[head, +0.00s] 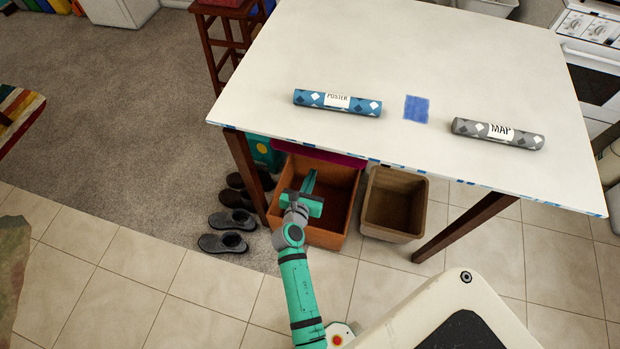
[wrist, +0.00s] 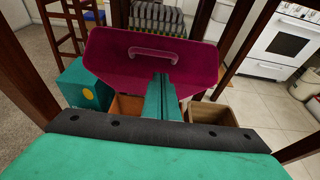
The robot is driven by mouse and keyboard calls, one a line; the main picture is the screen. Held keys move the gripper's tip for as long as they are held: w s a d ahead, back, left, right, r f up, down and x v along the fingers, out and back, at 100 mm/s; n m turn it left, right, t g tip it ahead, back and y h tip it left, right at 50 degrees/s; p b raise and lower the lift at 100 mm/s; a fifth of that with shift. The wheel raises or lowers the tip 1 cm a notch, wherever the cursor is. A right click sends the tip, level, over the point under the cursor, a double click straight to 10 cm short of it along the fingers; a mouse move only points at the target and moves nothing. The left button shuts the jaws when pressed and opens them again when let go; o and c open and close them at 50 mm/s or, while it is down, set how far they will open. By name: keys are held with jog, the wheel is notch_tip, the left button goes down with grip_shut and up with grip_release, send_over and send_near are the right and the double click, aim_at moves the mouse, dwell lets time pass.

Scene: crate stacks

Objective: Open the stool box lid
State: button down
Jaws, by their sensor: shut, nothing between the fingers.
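The stool box (head: 327,238) is an orange-brown box under the near edge of the table. Its magenta lid (head: 322,153) stands raised at the back, partly hidden by the tabletop. In the wrist view the lid (wrist: 112,62) stands tilted up, with a pale handle on the face towards me. My teal gripper (head: 310,181) is over the box opening, in front of the lid. Its fingers (wrist: 163,82) are together and hold nothing. In the wrist view they overlap the lid; I cannot tell whether they touch it.
The white table (head: 430,60) overhangs the box and carries a poster tube (head: 337,103) and a map tube (head: 497,133). A brown bin (head: 393,233) stands to the right of the box, with a teal box (wrist: 82,86) behind left. Several dark shoes (head: 222,243) lie left.

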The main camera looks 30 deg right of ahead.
aim_at(318, 156)
jog(key=shift+r+x, duration=0.2)
jog(key=shift+x, duration=1.45)
jog(key=shift+r+x, duration=0.15)
jog(key=shift+x, duration=1.45)
jog(key=shift+r+x, duration=0.2)
jog(key=shift+x, duration=1.45)
jog(key=shift+d, duration=0.1)
jog(key=shift+w, duration=0.1)
